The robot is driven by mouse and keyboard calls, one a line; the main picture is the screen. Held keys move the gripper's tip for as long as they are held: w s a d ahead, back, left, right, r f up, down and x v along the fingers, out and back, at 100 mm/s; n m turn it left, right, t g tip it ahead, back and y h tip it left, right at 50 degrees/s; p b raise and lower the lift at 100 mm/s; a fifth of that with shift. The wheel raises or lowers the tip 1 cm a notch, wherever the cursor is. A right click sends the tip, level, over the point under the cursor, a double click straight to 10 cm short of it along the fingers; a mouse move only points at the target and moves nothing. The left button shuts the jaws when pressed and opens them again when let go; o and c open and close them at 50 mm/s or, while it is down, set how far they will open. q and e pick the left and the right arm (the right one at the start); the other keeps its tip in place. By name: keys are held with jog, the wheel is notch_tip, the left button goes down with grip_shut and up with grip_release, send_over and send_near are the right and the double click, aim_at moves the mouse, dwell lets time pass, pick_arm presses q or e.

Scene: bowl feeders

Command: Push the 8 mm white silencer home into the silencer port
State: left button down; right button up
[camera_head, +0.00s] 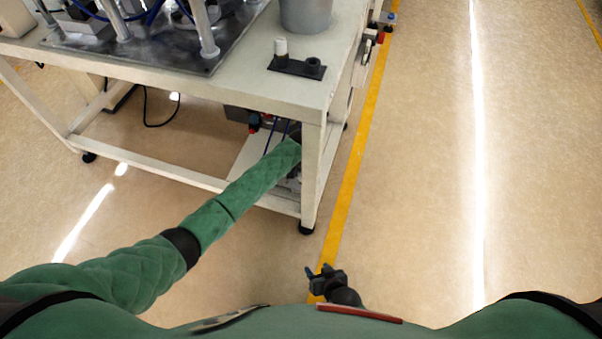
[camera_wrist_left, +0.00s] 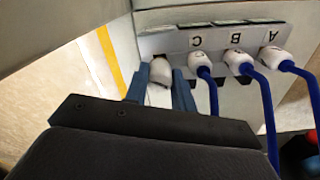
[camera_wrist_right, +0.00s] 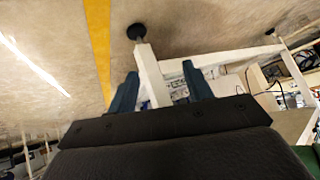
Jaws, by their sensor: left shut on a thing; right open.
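In the left wrist view, my left gripper (camera_wrist_left: 161,88) is shut on the white silencer (camera_wrist_left: 159,94), a pale stub between the two blue fingers. The silencer is at the left end of a light valve panel (camera_wrist_left: 165,44), in line with the white fittings marked C, B and A. The fingers hide its sides, and I cannot tell how deep it sits in the port. In the head view the left gripper (camera_head: 294,140) is under the bench, partly hidden by the bench leg. My right gripper (camera_head: 325,275) is open and empty, low over the floor near the yellow line.
Blue tubes (camera_wrist_left: 213,97) hang from the fittings, close to the right of my left gripper. The floor at right (camera_head: 420,170) is clear.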

pick_arm(q)
jog(key=shift+f, duration=0.1)
pick_arm(e)
jog(key=shift+s, duration=0.1)
pick_arm(q)
jog(key=shift+f, duration=0.35)
pick_arm(e)
jog(key=shift+s+f, duration=0.3)
jog(key=shift+s, duration=0.25)
pick_arm(q)
jog(key=shift+f, duration=0.15)
pick_arm(e)
jog(key=shift+w, duration=0.15)
